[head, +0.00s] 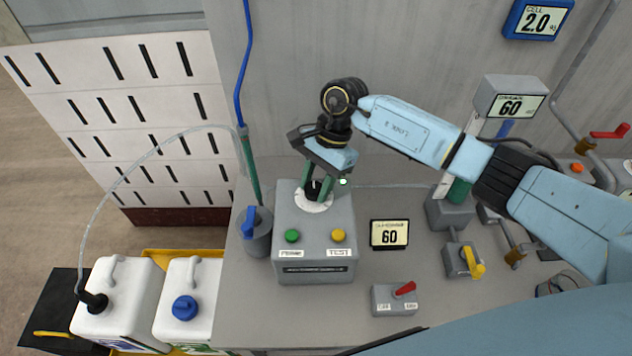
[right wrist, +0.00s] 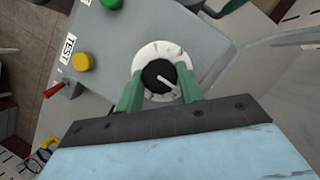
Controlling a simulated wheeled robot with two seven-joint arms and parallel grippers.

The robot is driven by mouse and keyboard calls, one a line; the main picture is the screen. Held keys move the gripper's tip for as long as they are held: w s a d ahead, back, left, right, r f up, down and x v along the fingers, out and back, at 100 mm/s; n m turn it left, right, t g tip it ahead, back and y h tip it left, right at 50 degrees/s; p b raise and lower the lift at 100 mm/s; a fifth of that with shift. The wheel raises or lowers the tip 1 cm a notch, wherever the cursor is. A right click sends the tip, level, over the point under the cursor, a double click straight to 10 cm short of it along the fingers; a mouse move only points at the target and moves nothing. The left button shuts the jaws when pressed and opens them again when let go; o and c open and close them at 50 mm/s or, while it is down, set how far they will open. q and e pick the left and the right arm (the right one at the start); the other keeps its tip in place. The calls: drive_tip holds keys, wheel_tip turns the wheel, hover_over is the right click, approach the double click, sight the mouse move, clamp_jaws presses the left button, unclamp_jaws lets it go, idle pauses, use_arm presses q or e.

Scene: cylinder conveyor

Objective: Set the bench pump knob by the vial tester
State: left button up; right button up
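The bench pump is a grey box (head: 315,245) on the bench with a green and a yellow button on its front. Its black knob (right wrist: 160,76) sits on a white dial (head: 313,205) on top; a light pointer mark on the knob points right and slightly down in the right wrist view. My right gripper (right wrist: 160,85) has its green fingers on either side of the knob; I cannot tell whether they touch it. The fingers also show over the dial in the head view (head: 317,180). A display reading 60 (head: 389,234) stands right of the box. My left gripper is not in view.
A small box with a red lever (head: 394,299) stands front right, and a yellow-handled valve (head: 463,262) is farther right. A grey holder with a blue handle (head: 257,232) stands close left of the pump. White jugs (head: 190,300) are beyond the bench's left edge.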

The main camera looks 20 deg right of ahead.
drive_tip(key=c, duration=0.3)
drive_tip(key=m+t+b, duration=0.1)
drive_tip(key=m, duration=0.2)
drive_tip(key=shift+s+f, duration=0.1)
drive_tip(key=m, duration=0.1)
drive_tip(key=m+t+b, duration=0.1)
drive_tip(key=m, duration=0.1)
drive_tip(key=shift+s+m+t+y+b, duration=0.1)
drive_tip(key=shift+m+t+y+b, duration=0.2)
drive_tip(key=m, duration=0.2)
drive_tip(key=m+t+b, duration=0.1)
drive_tip(key=m, duration=0.1)
drive_tip(key=shift+s+t, duration=0.1)
drive_tip(key=shift+t, duration=0.2)
drive_tip(key=m+b, duration=0.1)
drive_tip(key=m, duration=0.1)
drive_tip(key=m+t+h+b, duration=0.1)
drive_tip(key=m, duration=0.2)
drive_tip(key=shift+s+a+t, duration=0.1)
drive_tip(key=shift+t, duration=0.2)
drive_tip(key=shift+m+h, duration=0.3)
